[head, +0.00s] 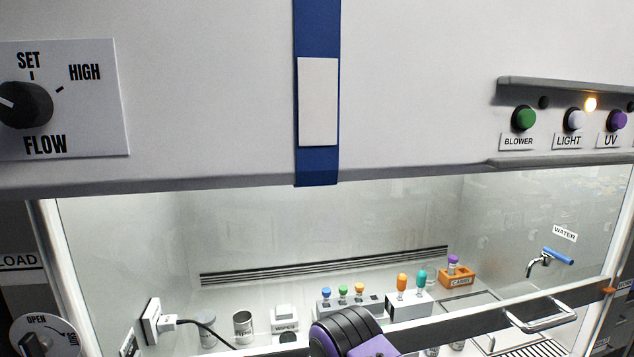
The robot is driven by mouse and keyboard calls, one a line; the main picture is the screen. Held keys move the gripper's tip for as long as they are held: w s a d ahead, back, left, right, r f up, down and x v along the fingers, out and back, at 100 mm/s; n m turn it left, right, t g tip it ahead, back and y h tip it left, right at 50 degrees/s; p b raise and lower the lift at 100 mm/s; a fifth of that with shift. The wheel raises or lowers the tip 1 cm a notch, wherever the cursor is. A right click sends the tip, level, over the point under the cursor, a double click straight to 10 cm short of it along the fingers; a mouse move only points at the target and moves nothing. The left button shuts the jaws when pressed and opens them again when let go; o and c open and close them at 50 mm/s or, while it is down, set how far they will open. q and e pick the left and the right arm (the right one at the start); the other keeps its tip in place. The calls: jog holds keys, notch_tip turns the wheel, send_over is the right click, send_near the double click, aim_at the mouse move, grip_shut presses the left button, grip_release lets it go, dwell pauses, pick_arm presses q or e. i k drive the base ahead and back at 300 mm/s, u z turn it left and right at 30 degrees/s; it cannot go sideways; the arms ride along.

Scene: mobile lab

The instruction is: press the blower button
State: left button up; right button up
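The blower button (524,118) is a round green button on the upper front panel at the right, above a white label reading BLOWER (518,142). A small dark lamp (543,102) sits just up and right of it. Nothing touches or covers the button. Neither of my grippers shows fingers in the head view. A black and purple rounded part at the bottom middle looks like a piece of my arm; which arm, I cannot tell.
Right of the blower button are a white LIGHT button (573,120) with a lit lamp (590,104) and a purple UV button (616,121). A ledge (560,87) juts out above them. A FLOW knob (25,104) is at left. The metal handle (540,318) protrudes below.

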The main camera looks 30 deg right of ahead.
aim_at(526, 118)
jog(key=u, duration=1.15)
jog(key=k, duration=2.05)
jog(key=z, duration=3.4)
jog(key=k, duration=0.5)
jog(key=u, duration=1.5)
